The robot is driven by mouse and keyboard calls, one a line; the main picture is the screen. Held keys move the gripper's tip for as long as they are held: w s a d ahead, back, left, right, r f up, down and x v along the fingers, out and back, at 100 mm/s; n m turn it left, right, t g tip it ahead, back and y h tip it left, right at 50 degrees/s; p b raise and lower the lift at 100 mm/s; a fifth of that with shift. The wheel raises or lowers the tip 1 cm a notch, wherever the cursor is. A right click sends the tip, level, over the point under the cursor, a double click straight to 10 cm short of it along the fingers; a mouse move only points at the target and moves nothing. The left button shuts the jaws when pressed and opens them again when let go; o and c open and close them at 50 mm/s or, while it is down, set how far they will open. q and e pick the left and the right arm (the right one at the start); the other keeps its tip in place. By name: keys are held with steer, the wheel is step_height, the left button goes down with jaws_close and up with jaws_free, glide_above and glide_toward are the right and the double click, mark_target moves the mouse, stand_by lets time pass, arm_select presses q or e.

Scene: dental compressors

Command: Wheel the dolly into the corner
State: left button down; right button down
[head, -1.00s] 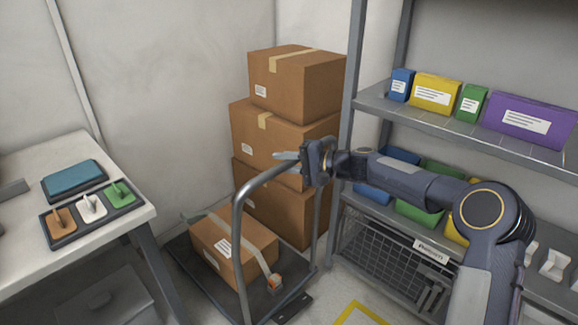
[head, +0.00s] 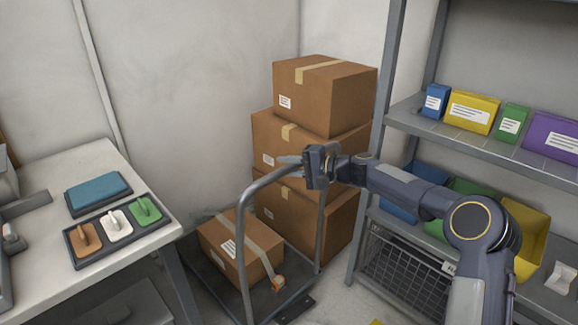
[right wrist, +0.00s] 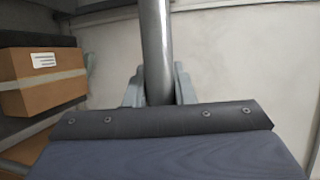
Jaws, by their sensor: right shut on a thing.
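The dolly has a dark flat deck (head: 212,276) and a grey tubular push handle (head: 243,250). A taped cardboard box (head: 238,252) with a white label lies on the deck. My right gripper (head: 292,161) is shut on the top bar of the handle. In the right wrist view the grey handle tube (right wrist: 156,45) runs between the fingers, and the box (right wrist: 42,78) shows at the left. The corner behind the dolly holds a stack of cardboard boxes (head: 320,95). My left gripper is not in view.
A white table (head: 120,245) with a tool tray (head: 113,229) and a blue pad (head: 98,192) stands close on the left. A metal shelf (head: 480,152) with coloured bins stands on the right. The stacked boxes stand close behind the dolly.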

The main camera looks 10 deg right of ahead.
steer(key=shift+w+r, duration=0.15)
steer(key=c, duration=1.2)
jaws_free()
steer(key=shift+w+a, duration=0.1)
steer(key=shift+a, duration=0.1)
steer(key=shift+c, duration=0.2)
steer(key=v, duration=0.7)
steer(key=shift+s+d, duration=0.2)
steer(key=shift+d, duration=0.15)
